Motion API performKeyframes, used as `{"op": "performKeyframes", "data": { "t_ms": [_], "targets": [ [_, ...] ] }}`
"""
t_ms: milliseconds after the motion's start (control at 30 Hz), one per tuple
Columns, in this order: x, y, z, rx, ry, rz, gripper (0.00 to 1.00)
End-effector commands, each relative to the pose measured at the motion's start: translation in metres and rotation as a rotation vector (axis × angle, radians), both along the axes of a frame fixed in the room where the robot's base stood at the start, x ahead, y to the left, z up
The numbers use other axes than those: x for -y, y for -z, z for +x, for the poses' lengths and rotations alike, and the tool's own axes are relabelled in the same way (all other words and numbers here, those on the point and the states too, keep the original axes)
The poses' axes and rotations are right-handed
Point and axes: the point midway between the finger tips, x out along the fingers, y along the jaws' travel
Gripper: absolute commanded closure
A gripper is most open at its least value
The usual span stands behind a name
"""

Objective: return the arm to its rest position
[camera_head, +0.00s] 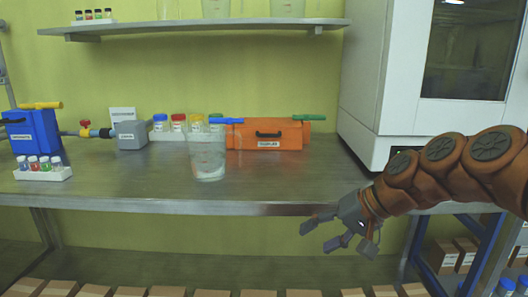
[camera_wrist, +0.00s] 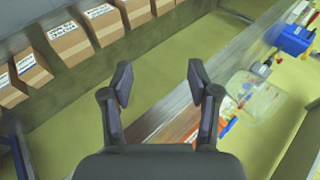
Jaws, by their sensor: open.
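My gripper (camera_head: 338,238) is at the end of my orange-brown arm, which reaches in from the right in the head view. It hangs just in front of and below the front edge of the steel bench (camera_head: 120,185). Its fingers are spread and nothing is between them. The wrist view shows the open gripper (camera_wrist: 158,85) with empty space between its two fingers, the bench edge and the floor beyond.
A clear beaker (camera_head: 208,158) stands near the bench's front edge, left of my gripper. Behind it are an orange box (camera_head: 266,136) and several capped jars. A blue device (camera_head: 33,131) and a vial rack (camera_head: 43,174) stand left. A white cabinet (camera_head: 372,85) stands right. Cardboard boxes (camera_wrist: 63,40) lie below.

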Motion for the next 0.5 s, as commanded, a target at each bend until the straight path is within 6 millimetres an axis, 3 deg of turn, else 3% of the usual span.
{"op": "performKeyframes", "data": {
  "t_ms": [33, 167, 300, 500],
  "targets": [
    [-0.009, 0.016, -0.023, -0.034, -0.04, -0.062, 0.4],
    [-0.016, 0.061, -0.083, -0.136, -0.126, -0.216, 0.4],
    [-0.003, 0.105, -0.145, -0.249, -0.189, -0.375, 0.4],
    [0.023, 0.139, -0.205, -0.361, -0.226, -0.525, 0.4]
  ]
}}
